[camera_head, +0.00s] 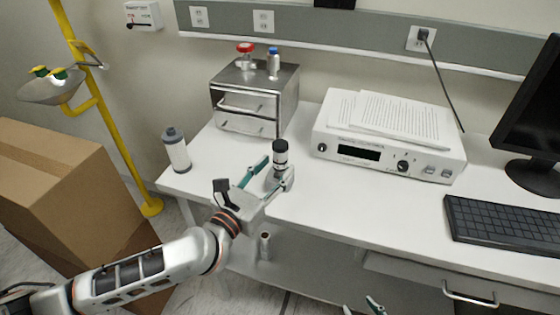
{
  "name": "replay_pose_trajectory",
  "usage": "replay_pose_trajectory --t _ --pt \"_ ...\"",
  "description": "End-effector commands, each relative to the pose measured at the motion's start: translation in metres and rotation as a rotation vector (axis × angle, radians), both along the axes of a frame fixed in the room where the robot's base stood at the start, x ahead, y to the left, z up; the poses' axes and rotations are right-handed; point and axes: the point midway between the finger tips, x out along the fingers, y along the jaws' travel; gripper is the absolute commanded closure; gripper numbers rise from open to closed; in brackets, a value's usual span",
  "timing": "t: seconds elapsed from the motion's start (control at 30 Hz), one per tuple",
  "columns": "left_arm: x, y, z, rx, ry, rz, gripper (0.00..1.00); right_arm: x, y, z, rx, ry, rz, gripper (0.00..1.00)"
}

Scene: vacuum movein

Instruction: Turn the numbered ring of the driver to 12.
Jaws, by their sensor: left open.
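The driver (280,152) looks like a small upright cylinder with a black top and a pale band, standing near the front of the white bench. The numbers on its ring are too small to read. My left gripper (275,172) is open at the driver, with one teal finger to its left and the other side by its lower part. I cannot tell whether either finger touches it. The driver's lower end is partly hidden by the gripper. My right gripper (361,307) shows only its two teal fingertips at the bottom edge, spread apart and empty, well away from the driver.
A metal drawer box (231,92) with a red-topped valve (245,56) and a blue-capped bottle (273,63) stands behind. A white instrument (388,145) bearing papers and a keyboard (503,228) are right. Bare bench lies between driver and keyboard.

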Motion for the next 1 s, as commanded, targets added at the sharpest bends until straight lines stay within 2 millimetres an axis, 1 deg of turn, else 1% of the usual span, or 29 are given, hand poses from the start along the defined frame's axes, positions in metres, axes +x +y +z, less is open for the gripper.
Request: replay_pose_trajectory --t 0.03,0.1,0.2,0.33,0.57,0.6,0.67,0.7,0.73,1.0 --pt "0.007 -0.005 0.001 0.0 -0.001 0.0 0.58 -0.001 -0.001 -0.001 -0.001 0.004 -0.002 0.6" --pt "0.014 -0.008 0.001 0.0 0.0 0.001 0.58 -0.002 -0.002 -0.002 -0.002 0.007 -0.005 0.6" --pt "0.021 -0.013 0.001 -0.001 0.0 0.0 0.58 -0.002 -0.003 -0.002 -0.003 0.01 -0.008 0.6" --pt "0.025 -0.015 0.0 -0.001 -0.001 0.0 0.58 -0.003 -0.004 -0.003 -0.003 0.011 -0.012 0.6" --pt "0.025 -0.015 0.0 0.0 -0.001 0.0 0.58 -0.003 -0.004 -0.003 -0.004 0.012 -0.012 0.6" --pt "0.025 -0.015 0.0 0.0 -0.001 0.0 0.68 -0.003 -0.004 -0.003 -0.003 0.012 -0.011 0.6" --pt "0.025 -0.015 0.0 0.0 -0.001 0.0 0.84 -0.003 -0.004 -0.003 -0.003 0.012 -0.011 0.6" --pt "0.025 -0.015 0.0 0.0 -0.001 0.0 0.94 -0.003 -0.004 -0.003 -0.003 0.012 -0.011 0.6" --pt "0.025 -0.015 0.0 0.0 -0.001 0.0 0.97 -0.003 -0.004 -0.003 -0.003 0.012 -0.011 0.6" --pt "0.026 -0.015 0.0 0.002 -0.002 -0.013 0.97 -0.004 -0.003 -0.004 -0.004 0.013 -0.005 0.6"
